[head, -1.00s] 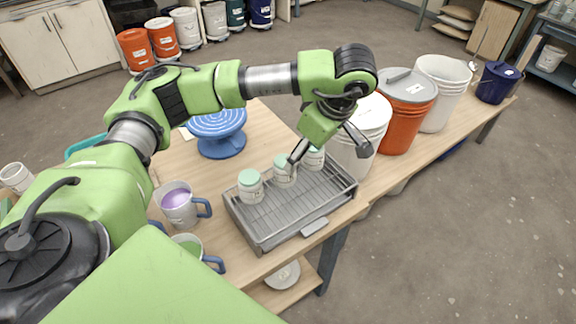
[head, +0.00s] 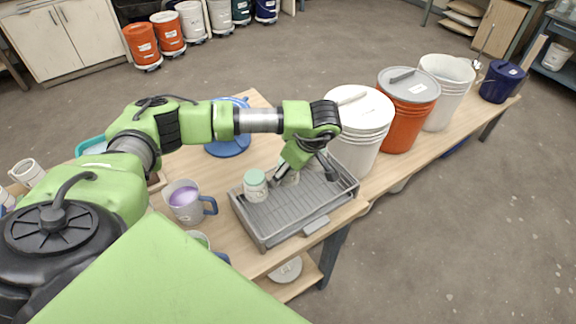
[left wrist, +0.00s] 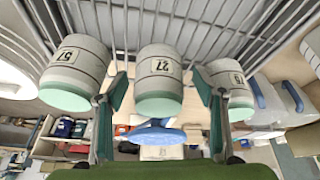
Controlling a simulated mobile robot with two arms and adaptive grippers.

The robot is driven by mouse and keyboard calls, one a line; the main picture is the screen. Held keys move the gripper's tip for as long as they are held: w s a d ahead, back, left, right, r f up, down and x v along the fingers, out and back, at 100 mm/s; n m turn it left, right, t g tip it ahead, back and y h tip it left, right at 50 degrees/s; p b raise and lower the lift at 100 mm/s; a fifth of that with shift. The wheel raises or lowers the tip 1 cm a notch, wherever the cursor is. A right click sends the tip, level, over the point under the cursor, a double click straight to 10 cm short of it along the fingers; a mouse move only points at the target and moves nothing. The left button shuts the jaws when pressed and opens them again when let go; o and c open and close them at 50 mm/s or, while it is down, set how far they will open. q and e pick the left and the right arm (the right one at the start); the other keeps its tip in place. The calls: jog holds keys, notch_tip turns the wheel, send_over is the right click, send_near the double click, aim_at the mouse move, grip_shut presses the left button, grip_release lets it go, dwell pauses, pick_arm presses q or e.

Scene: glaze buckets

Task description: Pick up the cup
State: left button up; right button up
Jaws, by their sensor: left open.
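Small cream cups with pale green bands stand in a row on a grey wire rack tray (head: 262,238). The near-left cup (head: 256,187) shows clearly in the head view; my gripper mostly hides the others. My left gripper (head: 303,173) is open and low over the rack. In the left wrist view its fingers (left wrist: 159,88) sit either side of the middle cup (left wrist: 158,65), apart from each other. Another cup (left wrist: 76,68) is left of the fingers and one more (left wrist: 228,82) is right. Whether the fingers touch the middle cup cannot be told. My right gripper is out of view.
A mug of purple glaze (head: 184,196) and a partly hidden green one (head: 200,238) stand left of the rack. A blue turntable (head: 226,146) is behind. White (head: 357,140) and orange (head: 405,118) buckets stand close right of the rack.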

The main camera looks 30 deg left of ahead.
pick_arm(q)
jog(key=shift+a+f, duration=0.15)
jog(key=shift+f, duration=0.3)
jog(key=shift+c, duration=0.5)
jog(key=c, duration=1.2)
jog(key=shift+r, duration=0.1)
jog(key=shift+c, duration=0.2)
